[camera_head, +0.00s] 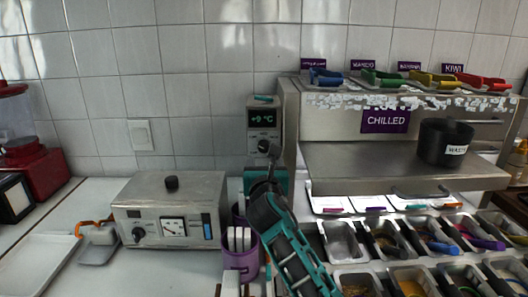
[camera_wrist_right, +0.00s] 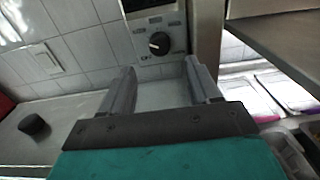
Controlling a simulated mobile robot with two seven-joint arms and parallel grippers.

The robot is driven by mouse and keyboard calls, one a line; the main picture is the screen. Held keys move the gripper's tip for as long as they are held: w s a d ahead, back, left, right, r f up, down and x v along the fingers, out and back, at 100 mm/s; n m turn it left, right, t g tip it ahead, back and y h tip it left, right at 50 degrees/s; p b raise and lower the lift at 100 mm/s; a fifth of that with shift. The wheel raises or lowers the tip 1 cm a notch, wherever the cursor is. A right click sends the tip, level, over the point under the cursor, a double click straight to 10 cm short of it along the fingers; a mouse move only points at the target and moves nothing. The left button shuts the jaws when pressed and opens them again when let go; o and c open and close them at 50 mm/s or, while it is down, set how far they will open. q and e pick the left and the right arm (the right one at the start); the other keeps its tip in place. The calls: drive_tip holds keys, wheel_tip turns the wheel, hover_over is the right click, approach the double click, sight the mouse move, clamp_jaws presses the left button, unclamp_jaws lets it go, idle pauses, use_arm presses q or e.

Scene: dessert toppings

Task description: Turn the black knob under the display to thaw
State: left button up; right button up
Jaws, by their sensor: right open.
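The display (camera_head: 263,118) is on a grey control box against the tiled wall and reads "+9 °C". The black knob (camera_wrist_right: 159,43) is on the panel under it, with a light pointer mark towards the left and small labels around it too blurred to read. My right gripper (camera_wrist_right: 160,78) is open and empty, its two grey fingers pointing at the panel. The knob lies beyond the fingertips, roughly centred between them and apart from them. In the head view my right gripper (camera_head: 267,165) is just below the control box and partly covers its lower part. My left gripper is not in view.
A steel "CHILLED" cabinet (camera_head: 340,160) stands close to the right of the control box. A purple cup (camera_head: 240,258) with white items and a steel appliance (camera_head: 170,205) stand to the left. Topping bins (camera_head: 343,240) fill the lower right.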

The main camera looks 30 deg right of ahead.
sight(264, 149)
drive_tip(key=b+x, duration=0.1)
drive_tip(key=x, duration=0.6)
drive_tip(key=shift+w+d, duration=0.15)
drive_tip(key=shift+w, duration=0.2)
drive_tip(key=c, duration=1)
